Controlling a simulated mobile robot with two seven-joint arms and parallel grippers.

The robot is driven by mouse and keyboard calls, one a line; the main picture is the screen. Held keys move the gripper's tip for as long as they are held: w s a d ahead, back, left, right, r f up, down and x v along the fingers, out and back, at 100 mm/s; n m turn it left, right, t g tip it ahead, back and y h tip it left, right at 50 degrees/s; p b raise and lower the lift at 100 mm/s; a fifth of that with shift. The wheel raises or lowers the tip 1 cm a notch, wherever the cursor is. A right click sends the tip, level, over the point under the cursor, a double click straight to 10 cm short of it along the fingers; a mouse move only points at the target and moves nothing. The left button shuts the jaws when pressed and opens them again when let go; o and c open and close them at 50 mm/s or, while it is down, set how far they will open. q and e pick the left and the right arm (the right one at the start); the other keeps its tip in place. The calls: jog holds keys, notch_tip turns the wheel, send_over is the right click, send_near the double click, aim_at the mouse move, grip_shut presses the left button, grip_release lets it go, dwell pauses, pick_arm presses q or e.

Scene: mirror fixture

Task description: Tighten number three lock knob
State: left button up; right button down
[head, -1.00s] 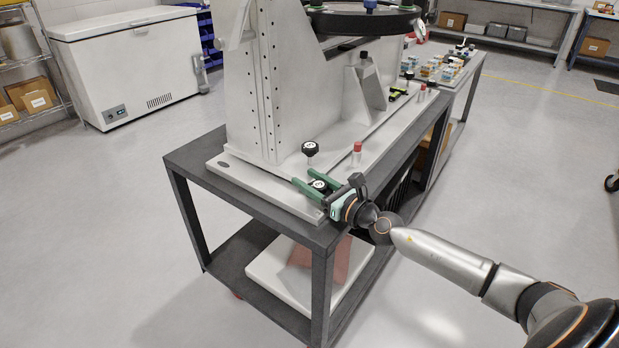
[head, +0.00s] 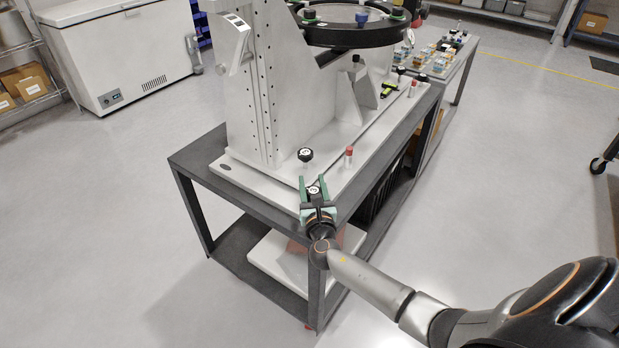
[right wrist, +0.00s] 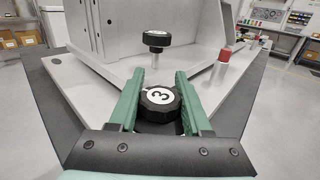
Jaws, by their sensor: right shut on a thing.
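The number three lock knob is a black knurled knob (right wrist: 158,100) with a white disc and a dark 3. It sits low at the near corner of the fixture's base plate (head: 251,180). In the right wrist view its 3 is turned on its side. My right gripper (head: 313,183) has green fingers, one on each side of the knob, and is shut on it. The knob's underside and stem are hidden. The knob also shows in the head view (head: 314,190). My left gripper is in neither view.
Another black knob (head: 305,154) stands on a raised stem just beyond my fingers. A red-capped pin (head: 349,154) stands to its right. The tall grey fixture (head: 290,90) rises behind and carries a black ring (head: 350,34). The dark cart (head: 195,160) has open floor around it.

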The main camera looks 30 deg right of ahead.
jog(key=shift+s+d+m+g+h, duration=0.1)
jog(key=shift+d+m+g+h, duration=0.05)
jog(key=shift+m+g+h, duration=0.65)
jog(key=shift+s+d+m+g+h, duration=0.15)
jog(key=shift+m+g+h, duration=0.35)
jog(key=shift+h, duration=0.6)
jog(key=shift+c, duration=1.7)
grip_release()
jog(key=v, duration=1.2)
jog(key=shift+s+a, duration=0.15)
jog(key=shift+a, duration=0.05)
